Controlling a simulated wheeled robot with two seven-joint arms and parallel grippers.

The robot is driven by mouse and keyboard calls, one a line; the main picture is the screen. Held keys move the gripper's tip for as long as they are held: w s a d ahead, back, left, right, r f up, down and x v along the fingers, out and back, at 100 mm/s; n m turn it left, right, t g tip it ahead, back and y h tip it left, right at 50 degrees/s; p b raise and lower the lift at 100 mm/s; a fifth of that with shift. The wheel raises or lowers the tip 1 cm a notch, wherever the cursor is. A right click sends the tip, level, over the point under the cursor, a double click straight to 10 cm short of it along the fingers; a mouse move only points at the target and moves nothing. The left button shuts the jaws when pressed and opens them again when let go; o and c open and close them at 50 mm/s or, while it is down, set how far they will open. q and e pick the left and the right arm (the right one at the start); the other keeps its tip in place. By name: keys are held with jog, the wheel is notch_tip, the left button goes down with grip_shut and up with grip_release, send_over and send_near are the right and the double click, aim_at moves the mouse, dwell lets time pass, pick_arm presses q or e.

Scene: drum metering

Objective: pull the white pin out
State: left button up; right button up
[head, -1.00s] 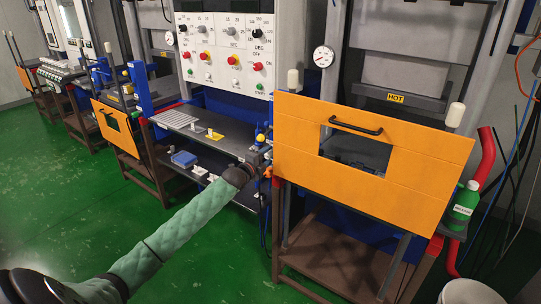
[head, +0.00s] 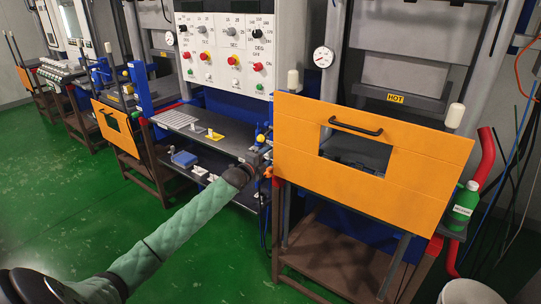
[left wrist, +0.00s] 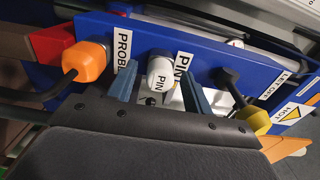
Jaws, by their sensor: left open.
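The white pin (left wrist: 160,72), a cylinder marked PIN, stands out of a blue panel (left wrist: 210,58) in the left wrist view, beside a white PIN label (left wrist: 183,68). My left gripper (left wrist: 161,86) is open, with one blue-grey finger on each side of the pin. I cannot tell whether either finger touches it. In the head view, my left gripper (head: 256,160) is at the right end of the dark bench, beside the orange guard; I cannot make out the pin there. My right gripper is not in view.
In the left wrist view, an orange PROBE plug (left wrist: 84,61) with a black cable is left of the fingers, and a yellow knob (left wrist: 255,120) is right. In the head view, the orange guard (head: 420,172) stands close right of my gripper. Green floor is clear at left.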

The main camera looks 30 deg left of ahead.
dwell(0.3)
pick_arm(q)
grip_shut()
jog(key=shift+s, duration=0.15)
jog(key=shift+s+a+p, duration=0.15)
jog(key=shift+s+p, duration=0.5)
jog(key=shift+s, duration=0.75)
jog(key=shift+s+a+p, duration=0.1)
jog(key=shift+s+p, duration=0.55)
jog(key=shift+s, duration=0.7)
jog(key=shift+s, duration=0.2)
jog(key=shift+s+a+p, duration=0.15)
jog(key=shift+s+p, duration=0.65)
jog(key=shift+s, duration=1.1)
